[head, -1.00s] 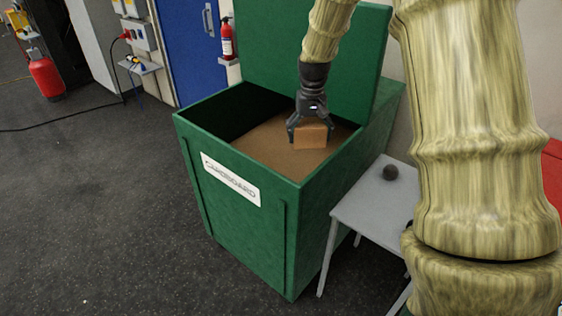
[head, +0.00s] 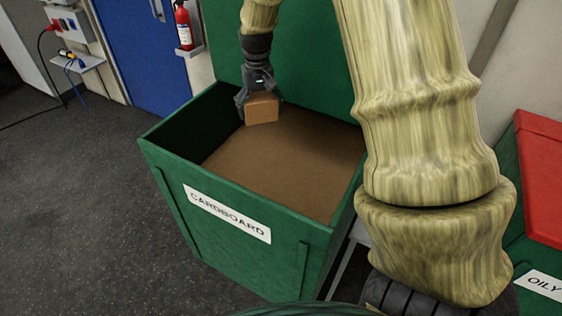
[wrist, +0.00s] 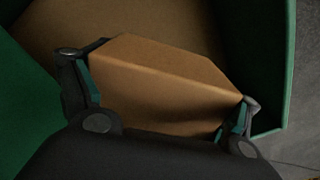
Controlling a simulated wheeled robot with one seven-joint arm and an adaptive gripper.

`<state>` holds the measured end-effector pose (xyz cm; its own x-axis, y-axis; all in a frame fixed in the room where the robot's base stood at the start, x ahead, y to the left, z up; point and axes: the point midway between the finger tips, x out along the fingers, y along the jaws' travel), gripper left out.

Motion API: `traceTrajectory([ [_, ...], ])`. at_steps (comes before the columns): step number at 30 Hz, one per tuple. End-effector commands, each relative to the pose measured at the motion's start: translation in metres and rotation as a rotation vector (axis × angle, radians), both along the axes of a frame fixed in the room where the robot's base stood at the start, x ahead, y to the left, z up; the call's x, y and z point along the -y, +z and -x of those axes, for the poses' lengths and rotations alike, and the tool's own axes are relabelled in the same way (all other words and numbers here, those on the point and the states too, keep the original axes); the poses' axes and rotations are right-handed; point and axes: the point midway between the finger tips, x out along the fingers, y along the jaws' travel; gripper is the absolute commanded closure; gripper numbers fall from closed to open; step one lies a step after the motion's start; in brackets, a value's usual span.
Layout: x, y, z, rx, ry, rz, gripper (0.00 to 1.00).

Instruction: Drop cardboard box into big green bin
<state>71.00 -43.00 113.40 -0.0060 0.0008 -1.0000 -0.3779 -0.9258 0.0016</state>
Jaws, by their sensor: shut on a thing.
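The cardboard box (head: 262,108) is small, brown and held between the fingers of my gripper (head: 243,101). In the wrist view the box (wrist: 160,85) sits between both fingertips of my gripper (wrist: 160,95), a little tilted. The big green bin (head: 170,165) has its lid raised at the back and a white label reading CARDBOARD on its front. My gripper and the box are over the bin's opening, towards its back left part. The brown surface inside the bin (head: 285,160) shows below the box; the gap between them is hard to judge.
A red-lidded green bin (head: 540,180) labelled OILY stands at the right. A fire extinguisher (head: 183,25) hangs on the wall by a blue door (head: 140,60). The dark floor (head: 80,210) at the left is clear. My arm hides part of the right side.

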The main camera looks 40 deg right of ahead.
Motion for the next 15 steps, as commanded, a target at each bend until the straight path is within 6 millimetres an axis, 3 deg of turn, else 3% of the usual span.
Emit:
traceTrajectory([
  [15,0.004,-0.054,-0.005,-0.007,-0.006,-0.001,0.28],
])
